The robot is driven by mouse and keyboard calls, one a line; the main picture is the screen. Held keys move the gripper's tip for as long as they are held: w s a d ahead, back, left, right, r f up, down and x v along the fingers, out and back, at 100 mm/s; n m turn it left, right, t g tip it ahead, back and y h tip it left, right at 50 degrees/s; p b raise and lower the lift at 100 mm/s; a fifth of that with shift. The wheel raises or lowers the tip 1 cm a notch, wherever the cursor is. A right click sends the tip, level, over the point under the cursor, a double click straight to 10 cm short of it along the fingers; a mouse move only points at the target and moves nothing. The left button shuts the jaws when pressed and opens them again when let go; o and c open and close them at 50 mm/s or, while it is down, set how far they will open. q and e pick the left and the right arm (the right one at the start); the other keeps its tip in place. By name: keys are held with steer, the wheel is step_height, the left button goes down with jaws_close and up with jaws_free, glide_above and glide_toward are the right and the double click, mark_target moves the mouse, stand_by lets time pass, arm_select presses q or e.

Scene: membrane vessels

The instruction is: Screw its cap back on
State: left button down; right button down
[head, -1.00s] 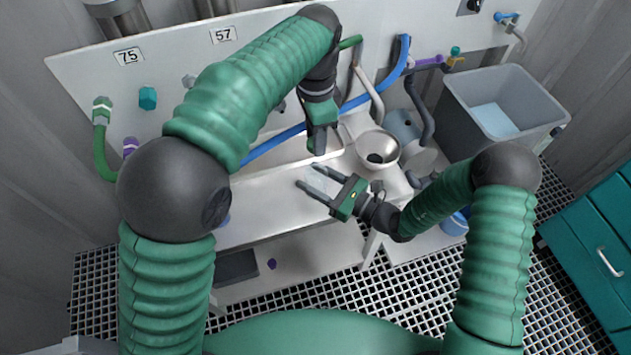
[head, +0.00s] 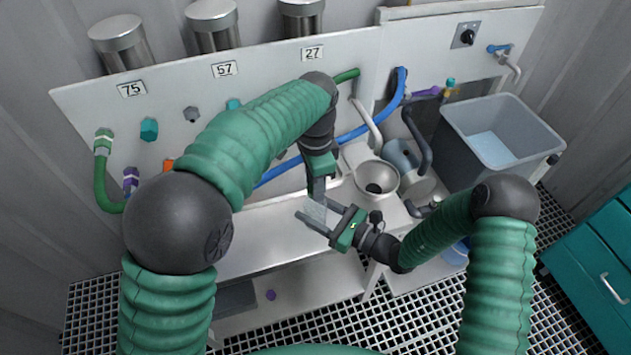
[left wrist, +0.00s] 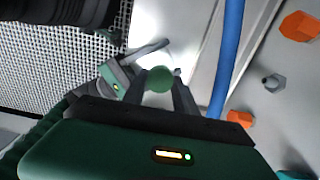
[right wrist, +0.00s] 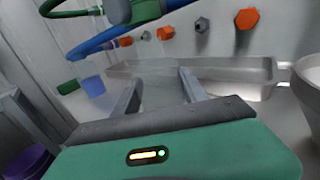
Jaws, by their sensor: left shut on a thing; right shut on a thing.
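My left gripper (head: 319,196) points down from above and is shut on a round green cap (left wrist: 160,79), which shows between its fingertips in the left wrist view. My right gripper (head: 324,218) reaches in from the right and is shut on a clear, see-through vessel (head: 316,211). The vessel also shows faintly between the fingers in the right wrist view (right wrist: 162,92). In the head view the left fingertips are just above the vessel. The cap is hidden there, and I cannot tell whether it touches the vessel's mouth.
A steel bench (head: 255,238) lies below the grippers. A steel funnel bowl (head: 376,178) stands close to the right. A grey tub (head: 502,145) with water is farther right. A blue hose (head: 350,135) runs behind.

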mark_target(315, 210)
arm_select(q)
steer(key=shift+f, duration=0.8)
steer(key=shift+f, duration=0.55)
